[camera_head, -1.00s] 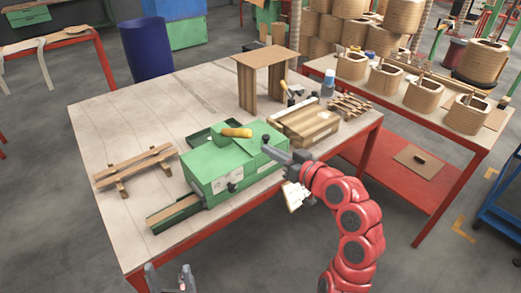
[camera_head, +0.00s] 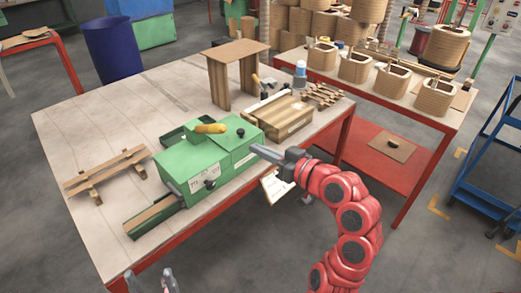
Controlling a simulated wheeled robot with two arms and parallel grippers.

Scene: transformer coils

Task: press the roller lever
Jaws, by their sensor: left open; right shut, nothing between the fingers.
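A green machine (camera_head: 185,165) stands near the front edge of the wooden-topped table. A yellow roller-shaped handle (camera_head: 210,128) lies across its top; I take it to be the roller lever. Black knobs (camera_head: 240,132) show on its top and front. My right gripper (camera_head: 256,150) is shut and empty, its fingers pointing left at the right end of the machine. It is apart from the yellow handle; whether it touches the machine, I cannot tell. My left gripper (camera_head: 152,281) is open at the bottom edge, in front of the table, with only its fingertips showing.
A wooden box (camera_head: 275,118) and a wooden stand (camera_head: 235,75) are behind the machine. Slatted wood pieces (camera_head: 108,172) lie left of it. A second table (camera_head: 410,98) with several coils is at the back right.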

